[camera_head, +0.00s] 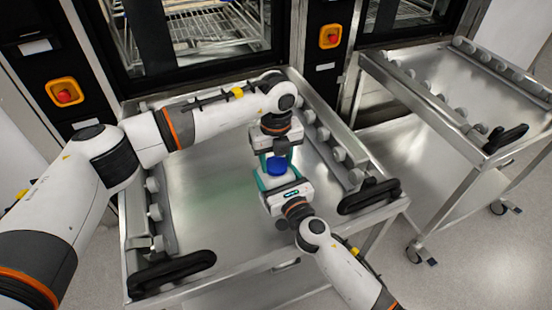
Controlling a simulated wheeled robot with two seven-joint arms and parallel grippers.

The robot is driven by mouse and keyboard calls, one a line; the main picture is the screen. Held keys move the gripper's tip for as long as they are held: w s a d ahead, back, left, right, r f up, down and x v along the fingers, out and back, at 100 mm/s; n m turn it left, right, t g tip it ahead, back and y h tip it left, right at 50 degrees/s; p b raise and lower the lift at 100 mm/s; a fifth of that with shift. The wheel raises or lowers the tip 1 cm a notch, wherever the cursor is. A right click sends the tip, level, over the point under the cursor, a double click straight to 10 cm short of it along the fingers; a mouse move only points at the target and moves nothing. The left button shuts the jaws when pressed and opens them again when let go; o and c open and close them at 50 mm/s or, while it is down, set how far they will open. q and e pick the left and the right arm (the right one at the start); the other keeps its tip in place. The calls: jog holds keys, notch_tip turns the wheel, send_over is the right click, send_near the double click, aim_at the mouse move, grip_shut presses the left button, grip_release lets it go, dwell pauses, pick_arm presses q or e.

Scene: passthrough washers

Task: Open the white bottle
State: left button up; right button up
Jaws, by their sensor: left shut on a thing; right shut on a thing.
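The blue cap (277,166) shows between my two grippers, above the middle of the steel cart. The white bottle is mostly hidden by the grippers, and its white body is hard to tell from the white gripper housing. My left gripper (276,157) reaches in from the far side, its teal fingers shut around the blue cap. My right gripper (277,176) reaches in from the near side, its teal fingers shut on the bottle close to the cap. The two grippers face each other with little space between them. The exact finger contacts are too small to see.
The steel cart (215,245) has raised side rails with grey rollers and black handles (370,196) at its near corners. A second steel cart (430,135) stands at the right. Washers with orange-framed red buttons (64,95) stand behind. The cart's left half is bare.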

aim_at(276, 164)
pick_arm(q)
jog(key=n, duration=0.4)
jog(key=shift+n, duration=0.3)
jog(key=n, duration=0.5)
jog(key=shift+r, duration=0.2)
jog(key=shift+r, duration=0.95)
jog(key=shift+r, duration=0.1)
jog(key=shift+r, duration=1.9)
pick_arm(e)
jog(key=o, duration=1.9)
jog(key=shift+o, duration=0.2)
